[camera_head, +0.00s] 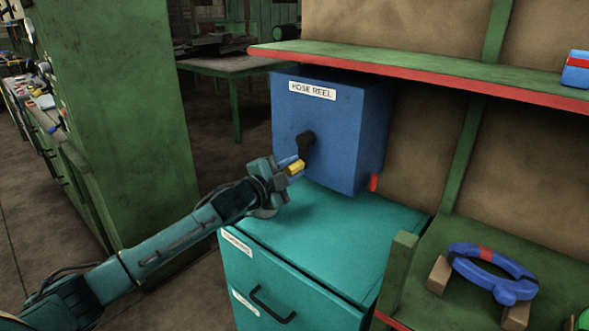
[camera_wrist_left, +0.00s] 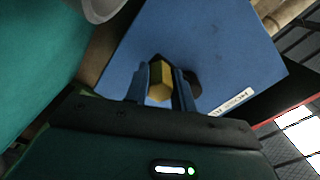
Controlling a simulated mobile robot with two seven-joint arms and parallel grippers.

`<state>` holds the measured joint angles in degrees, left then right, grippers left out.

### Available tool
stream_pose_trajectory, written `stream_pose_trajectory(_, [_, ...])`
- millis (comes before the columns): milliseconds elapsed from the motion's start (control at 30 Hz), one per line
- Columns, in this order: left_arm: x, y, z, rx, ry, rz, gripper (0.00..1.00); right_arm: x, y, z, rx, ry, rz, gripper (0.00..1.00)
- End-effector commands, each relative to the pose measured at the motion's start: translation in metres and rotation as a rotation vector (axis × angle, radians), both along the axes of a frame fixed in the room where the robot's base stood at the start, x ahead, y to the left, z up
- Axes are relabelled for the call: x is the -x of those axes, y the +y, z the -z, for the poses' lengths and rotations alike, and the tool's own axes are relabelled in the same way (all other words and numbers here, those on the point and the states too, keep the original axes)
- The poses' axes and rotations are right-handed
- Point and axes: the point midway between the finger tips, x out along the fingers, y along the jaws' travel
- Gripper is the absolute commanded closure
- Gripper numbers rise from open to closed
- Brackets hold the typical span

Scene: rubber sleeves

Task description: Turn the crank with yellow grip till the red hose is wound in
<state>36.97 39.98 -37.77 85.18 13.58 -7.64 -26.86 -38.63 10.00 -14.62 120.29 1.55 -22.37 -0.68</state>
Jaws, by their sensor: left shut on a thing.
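A blue box labelled "HOSE REEL" (camera_head: 345,125) stands on a teal cabinet. A black crank (camera_head: 306,142) is on its front face, with a yellow grip (camera_head: 297,167) at its lower end. My left gripper (camera_head: 291,165) is shut on the yellow grip, below and slightly left of the crank's hub. In the left wrist view the yellow grip (camera_wrist_left: 159,92) sits between the two fingers, with the blue box (camera_wrist_left: 205,45) behind. A short red piece, likely the hose end (camera_head: 373,182), shows at the box's lower right side. My right gripper is out of view.
The teal cabinet (camera_head: 330,235) has drawers with a black handle. A green shelf with a red edge (camera_head: 420,75) runs above and right of the box. A blue ring-shaped thing (camera_head: 492,270) lies on the lower right shelf. A green cabinet wall (camera_head: 115,110) stands at left.

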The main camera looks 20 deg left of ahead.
Motion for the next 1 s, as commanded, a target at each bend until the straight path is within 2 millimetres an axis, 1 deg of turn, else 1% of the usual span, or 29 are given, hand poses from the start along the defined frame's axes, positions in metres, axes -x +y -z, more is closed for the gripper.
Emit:
stream_pose_trajectory(200, [-0.0006,0.002,0.0011,-0.037,-0.01,-0.001,1.0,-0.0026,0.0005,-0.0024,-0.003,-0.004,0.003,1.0])
stream_pose_trajectory(567, [-0.0007,0.0021,0.0014,-0.039,-0.011,-0.001,1.0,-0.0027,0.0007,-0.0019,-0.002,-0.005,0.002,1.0])
stream_pose_trajectory(600, [-0.0006,0.002,0.0014,-0.039,-0.011,-0.001,0.74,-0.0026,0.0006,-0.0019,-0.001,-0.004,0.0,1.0])
stream_pose_trajectory(867, [-0.0007,0.002,0.0007,-0.037,-0.012,-0.001,0.53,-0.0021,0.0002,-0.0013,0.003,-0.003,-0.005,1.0])
stream_pose_trajectory(1000, [-0.0008,0.002,0.0004,-0.036,-0.012,-0.001,0.53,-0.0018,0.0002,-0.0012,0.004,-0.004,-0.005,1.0])
